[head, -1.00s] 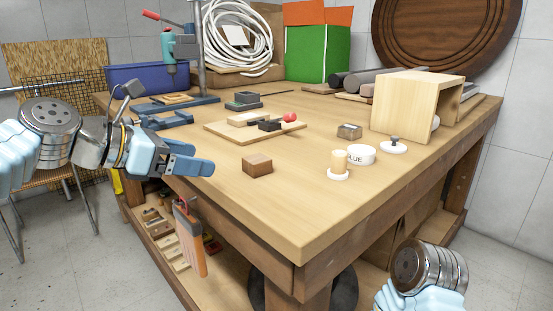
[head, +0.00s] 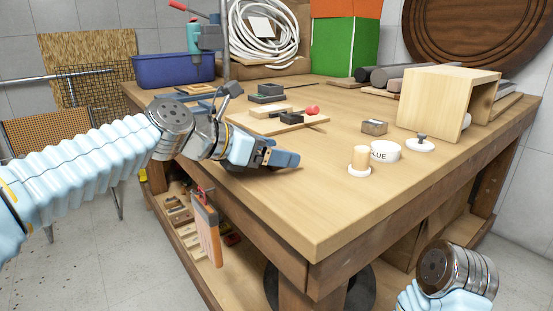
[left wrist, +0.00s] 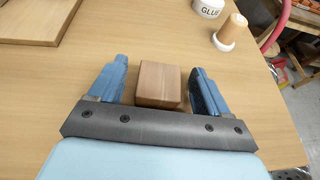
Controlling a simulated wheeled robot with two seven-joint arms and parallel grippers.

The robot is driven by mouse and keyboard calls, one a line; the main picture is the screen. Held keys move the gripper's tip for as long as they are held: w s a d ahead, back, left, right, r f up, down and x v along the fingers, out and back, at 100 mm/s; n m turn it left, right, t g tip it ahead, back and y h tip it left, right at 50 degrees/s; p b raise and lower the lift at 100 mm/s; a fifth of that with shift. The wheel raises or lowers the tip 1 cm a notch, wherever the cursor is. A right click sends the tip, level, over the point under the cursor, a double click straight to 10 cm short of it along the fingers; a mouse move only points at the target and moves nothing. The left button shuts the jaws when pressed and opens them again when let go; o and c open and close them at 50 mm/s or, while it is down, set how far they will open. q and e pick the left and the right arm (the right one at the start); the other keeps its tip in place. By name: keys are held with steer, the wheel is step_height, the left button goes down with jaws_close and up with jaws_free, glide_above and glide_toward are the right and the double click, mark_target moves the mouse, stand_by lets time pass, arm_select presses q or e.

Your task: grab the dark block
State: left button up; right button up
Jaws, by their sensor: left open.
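A brown wooden block (left wrist: 159,84) lies on the tabletop in the left wrist view, between the two blue fingers of my left gripper (left wrist: 161,66). The fingers are open, one on each side, with a visible gap at each side of the block. In the head view my left gripper (head: 284,158) is low over the table near its left edge and hides this block.
The wooden board (head: 262,128) also holds a red ball (head: 312,110). A glue tub (head: 386,151), a peg on a white base (head: 360,161) and an open wooden box (head: 440,98) stand to the right. The front tabletop is clear. A coiled white hose (head: 262,35) is at the back.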

arm_select(q)
steer(key=shift+w+d+f, duration=0.15)
steer(key=shift+w+d, duration=0.15)
steer(key=shift+d, duration=0.15)
steer(key=c, duration=1)
steer(key=shift+c, duration=0.2)
